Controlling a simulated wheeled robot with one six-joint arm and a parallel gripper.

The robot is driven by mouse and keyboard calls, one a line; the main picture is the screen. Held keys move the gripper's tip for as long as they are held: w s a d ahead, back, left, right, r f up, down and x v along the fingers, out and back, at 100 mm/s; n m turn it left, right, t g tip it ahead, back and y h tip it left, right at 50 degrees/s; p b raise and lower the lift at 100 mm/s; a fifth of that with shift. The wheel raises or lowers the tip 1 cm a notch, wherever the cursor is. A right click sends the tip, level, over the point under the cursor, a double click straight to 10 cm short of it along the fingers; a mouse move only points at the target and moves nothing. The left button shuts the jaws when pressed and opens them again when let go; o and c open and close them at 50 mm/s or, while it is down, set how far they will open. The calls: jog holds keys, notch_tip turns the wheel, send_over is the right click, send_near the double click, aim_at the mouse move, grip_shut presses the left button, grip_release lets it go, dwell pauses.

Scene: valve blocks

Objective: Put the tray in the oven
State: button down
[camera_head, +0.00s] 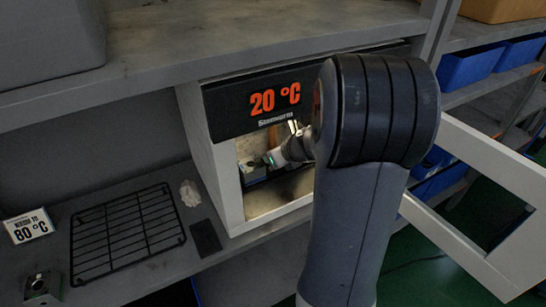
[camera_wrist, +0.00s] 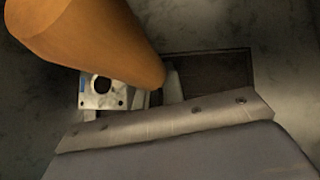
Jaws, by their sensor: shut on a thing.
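The oven (camera_head: 225,185) stands on the shelf, its display reading 20 °C. Its white-framed door (camera_head: 470,225) is open to the right. My arm reaches through the opening, and my gripper (camera_head: 272,159) is inside the chamber, shut on the tray. The dark tray (camera_head: 252,181) shows only in part there, with a small block (camera_head: 256,172) on it. In the wrist view, a dark flat part of the tray (camera_wrist: 222,78) lies beside a metal block (camera_wrist: 102,92) with a round hole. A close orange-brown cylinder hides part of both. The grip point is hidden.
A black wire rack (camera_head: 127,232) lies on the shelf left of the oven. A card (camera_head: 28,226) reading 80 °C and another block (camera_head: 40,287) are farther left. A crumpled pale thing (camera_head: 190,193) lies near the oven. Blue bins (camera_head: 470,66) stand at right.

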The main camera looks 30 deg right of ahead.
jog(key=shift+f, duration=0.25)
jog(key=c, duration=1.5)
grip_release()
jog(key=shift+c, duration=0.2)
jog(key=shift+s+d+r, duration=0.1)
jog(key=shift+s+r, duration=0.1)
jog(key=shift+r, duration=0.35)
jog(key=p+v, duration=0.1)
jog(key=v, duration=0.5)
jog(key=shift+s+r, duration=0.25)
jog(key=shift+s, duration=0.1)
jog(key=shift+d, duration=0.1)
